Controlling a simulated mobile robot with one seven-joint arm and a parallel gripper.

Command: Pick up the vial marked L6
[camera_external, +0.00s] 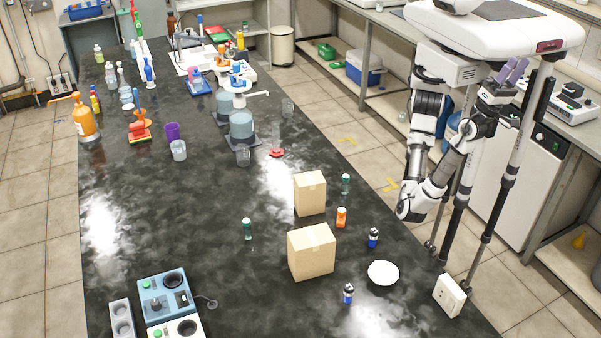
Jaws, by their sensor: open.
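Several small vials or bottles stand upright on the dark bench. Two have dark bodies with blue and white parts: one (373,238) left of my arm, one (348,293) nearer the front. No marking is readable, so I cannot tell which is L6. My gripper (512,70) is raised at the upper right, beside my body, with its two purple-grey fingers apart and empty. It is far from all the vials.
Two cardboard boxes (310,193) (312,251) stand among the vials. Blue equipment (165,298) stands at the front left. The bench's left middle is mostly clear.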

